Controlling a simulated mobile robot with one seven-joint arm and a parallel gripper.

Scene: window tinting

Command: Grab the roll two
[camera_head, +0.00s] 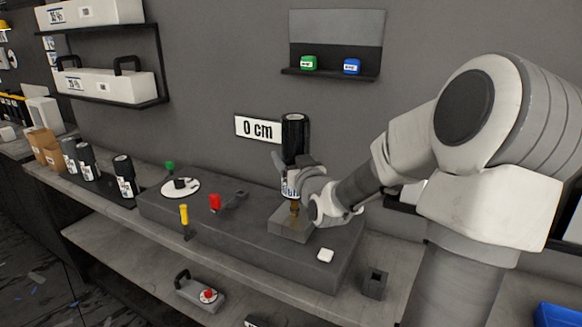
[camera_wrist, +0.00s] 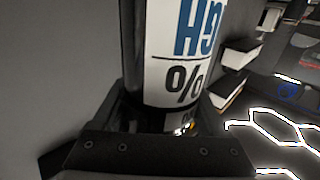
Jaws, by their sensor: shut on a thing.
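A black roll (camera_head: 296,135) with a white label stands upright in my gripper (camera_head: 291,186), over a grey block on the machine. In the wrist view the roll (camera_wrist: 178,60) fills the middle, between my fingers, with blue and black print on its label. A brass-coloured piece (camera_head: 295,208) shows just below the roll; I cannot tell whether the two touch. Several similar black rolls (camera_head: 125,180) with white labels stand on the bench at the left. Their numbers are too small to read, so I cannot tell which is roll two.
The grey machine (camera_head: 320,262) carries a red knob (camera_head: 215,202), a yellow lever (camera_head: 184,215) and a white disc (camera_head: 190,187). A "0 cm" sign (camera_head: 258,129) hangs behind. A wall shelf (camera_head: 325,75) holds green and blue items. Brown boxes (camera_head: 40,143) stand far left.

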